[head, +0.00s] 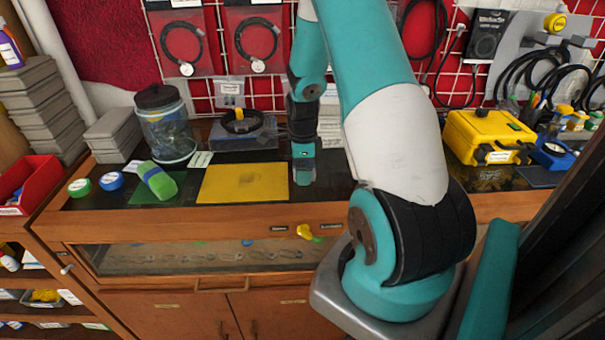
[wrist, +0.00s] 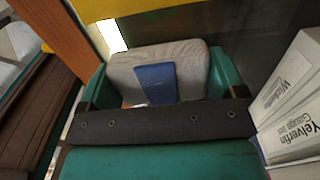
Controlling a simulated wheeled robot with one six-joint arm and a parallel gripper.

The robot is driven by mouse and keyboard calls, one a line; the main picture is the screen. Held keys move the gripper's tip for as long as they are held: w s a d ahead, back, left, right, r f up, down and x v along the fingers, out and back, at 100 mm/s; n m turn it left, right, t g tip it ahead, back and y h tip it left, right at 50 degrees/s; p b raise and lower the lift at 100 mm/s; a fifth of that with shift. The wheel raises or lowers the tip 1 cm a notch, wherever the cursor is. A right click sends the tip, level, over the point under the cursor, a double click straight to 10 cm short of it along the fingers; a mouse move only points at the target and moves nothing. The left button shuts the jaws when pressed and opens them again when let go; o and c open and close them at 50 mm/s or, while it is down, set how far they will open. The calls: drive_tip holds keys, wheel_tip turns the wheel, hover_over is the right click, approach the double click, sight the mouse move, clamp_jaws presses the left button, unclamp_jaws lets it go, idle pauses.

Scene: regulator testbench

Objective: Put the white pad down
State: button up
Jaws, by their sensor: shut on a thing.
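My gripper (head: 304,166) hangs low over the dark bench top, just right of the yellow mat in the head view. In the wrist view my gripper (wrist: 160,82) is shut on the white pad (wrist: 193,60), a greyish-white block with rounded corners and a blue patch on its face. One green finger is on each side of it. The pad is mostly hidden in the head view. I cannot tell whether its underside touches the bench.
The yellow mat (head: 230,184) lies left of my gripper. A green and blue pad (head: 157,181) lies on a green mat (head: 140,193). White boxes (wrist: 295,100) stand close at right in the wrist view. A jar (head: 166,128) and a yellow case (head: 485,137) stand farther off.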

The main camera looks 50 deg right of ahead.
drive_tip(key=shift+f, duration=1.45)
drive_tip(key=shift+f, duration=0.1)
drive_tip(key=shift+f, duration=0.15)
drive_tip(key=o, duration=0.7)
